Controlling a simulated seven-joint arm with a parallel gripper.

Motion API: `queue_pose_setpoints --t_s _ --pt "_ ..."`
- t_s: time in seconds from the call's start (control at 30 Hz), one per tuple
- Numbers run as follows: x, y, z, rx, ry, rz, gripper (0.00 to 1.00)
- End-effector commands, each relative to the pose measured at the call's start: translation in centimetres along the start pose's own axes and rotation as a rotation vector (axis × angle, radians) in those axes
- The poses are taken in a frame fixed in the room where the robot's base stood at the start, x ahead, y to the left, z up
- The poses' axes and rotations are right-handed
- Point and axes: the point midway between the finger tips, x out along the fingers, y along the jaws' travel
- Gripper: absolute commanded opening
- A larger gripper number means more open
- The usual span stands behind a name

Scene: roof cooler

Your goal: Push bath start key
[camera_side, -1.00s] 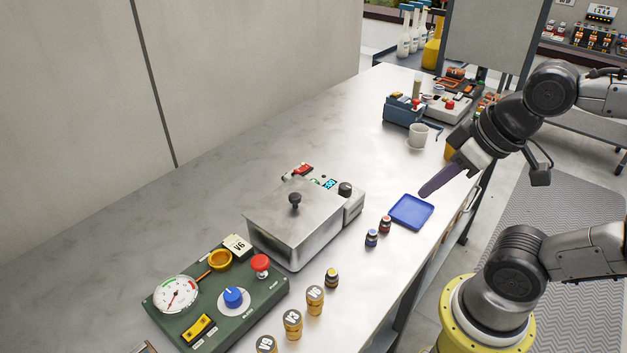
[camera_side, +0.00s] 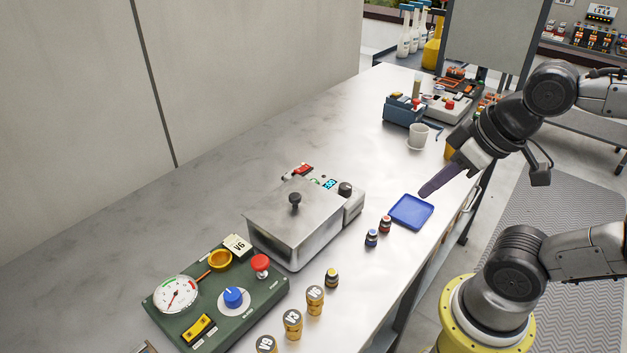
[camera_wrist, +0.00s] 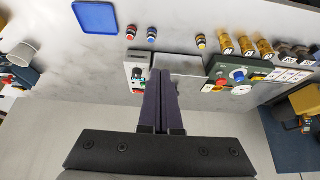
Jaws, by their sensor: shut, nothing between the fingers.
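The bath (camera_side: 294,222) is a steel box with a lid and a black knob, standing in the middle of the bench. Its control end (camera_side: 333,188) has a blue lit display (camera_side: 329,184), a black dial and a red part; the start key is too small to tell apart. My gripper (camera_side: 423,194) is shut and empty, above the blue tray and to the right of the bath. In the wrist view the shut purple fingers (camera_wrist: 161,82) cover part of the bath; its control end (camera_wrist: 137,75) shows just left of them.
A blue tray (camera_side: 398,221) and small capped bottles (camera_side: 371,238) lie right of the bath. A green panel (camera_side: 240,312) with gauge, knobs and a red button stands at the front left. A white cup (camera_side: 418,135) and a blue box are farther back.

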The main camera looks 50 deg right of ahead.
Motion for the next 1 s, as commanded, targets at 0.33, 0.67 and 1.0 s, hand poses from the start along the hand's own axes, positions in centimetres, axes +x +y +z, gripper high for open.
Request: queue_pose_setpoints --t_s 0.33,0.67,1.0 --pt "0.0 0.0 0.0 0.001 0.000 0.000 0.00" --pt "-1.1 3.0 -5.7 0.019 0.236 0.135 0.00" --pt "-3.1 5.7 -17.1 -0.219 0.555 0.318 0.00"
